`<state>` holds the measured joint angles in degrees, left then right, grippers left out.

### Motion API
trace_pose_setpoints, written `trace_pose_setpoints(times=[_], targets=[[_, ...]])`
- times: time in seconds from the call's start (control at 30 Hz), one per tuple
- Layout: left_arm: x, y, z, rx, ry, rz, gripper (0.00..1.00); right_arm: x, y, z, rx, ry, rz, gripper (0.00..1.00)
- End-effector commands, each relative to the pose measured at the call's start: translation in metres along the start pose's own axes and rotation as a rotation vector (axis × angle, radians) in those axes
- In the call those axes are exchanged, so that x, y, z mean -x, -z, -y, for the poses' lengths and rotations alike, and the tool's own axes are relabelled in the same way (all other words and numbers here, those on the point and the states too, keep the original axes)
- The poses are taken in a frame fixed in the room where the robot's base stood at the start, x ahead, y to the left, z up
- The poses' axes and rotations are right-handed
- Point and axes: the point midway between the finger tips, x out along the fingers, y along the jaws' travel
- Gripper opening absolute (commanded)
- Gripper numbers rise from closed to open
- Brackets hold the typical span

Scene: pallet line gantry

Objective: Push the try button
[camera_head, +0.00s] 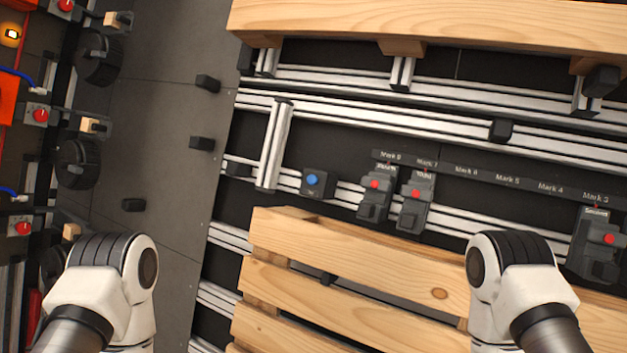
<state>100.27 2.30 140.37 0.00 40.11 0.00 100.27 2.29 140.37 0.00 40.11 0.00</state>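A small dark box with a round blue button (312,180) is fixed on the metal rail left of the middle of the view. A short label under the button is too small to read surely; it may be the try button. My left arm comes in at the lower left and my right arm at the lower right. Only white and black arm joints show, and both arms are apart from the button box. Neither gripper is in the picture.
A wooden pallet (345,290) lies just below the button box, and another wooden pallet (430,22) crosses the top. Grey units with red buttons (415,194) stand right of the blue button, under a strip labelled with Mark numbers (507,179). More red-button units line the left edge.

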Motion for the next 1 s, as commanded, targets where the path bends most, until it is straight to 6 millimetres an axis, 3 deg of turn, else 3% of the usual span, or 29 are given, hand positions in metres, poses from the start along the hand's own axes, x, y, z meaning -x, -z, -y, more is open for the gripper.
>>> trace_pose_setpoints(times=[0.3,0.33,0.43,0.47,1.0], targets=[[0.0000,0.0000,0.0000,0.000,0.000,0.000,0.48,0.0000,0.0000,0.0000,0.000,0.000,0.000,0.40],[0.0000,0.0000,0.0000,0.000,0.000,0.000,0.41,0.0000,0.0000,0.0000,0.000,0.000,0.000,0.40],[0.0000,-0.0001,0.0000,0.000,0.000,0.000,0.05,0.0000,0.0000,0.0000,0.000,0.000,0.000,0.40],[0.0000,0.0000,0.0000,0.000,0.000,0.000,0.00,0.0000,0.0000,0.0000,0.000,0.000,0.000,0.40],[0.0000,0.0000,0.0000,0.000,0.000,0.000,0.00,0.0000,0.0000,0.0000,0.000,0.000,0.000,0.40]])
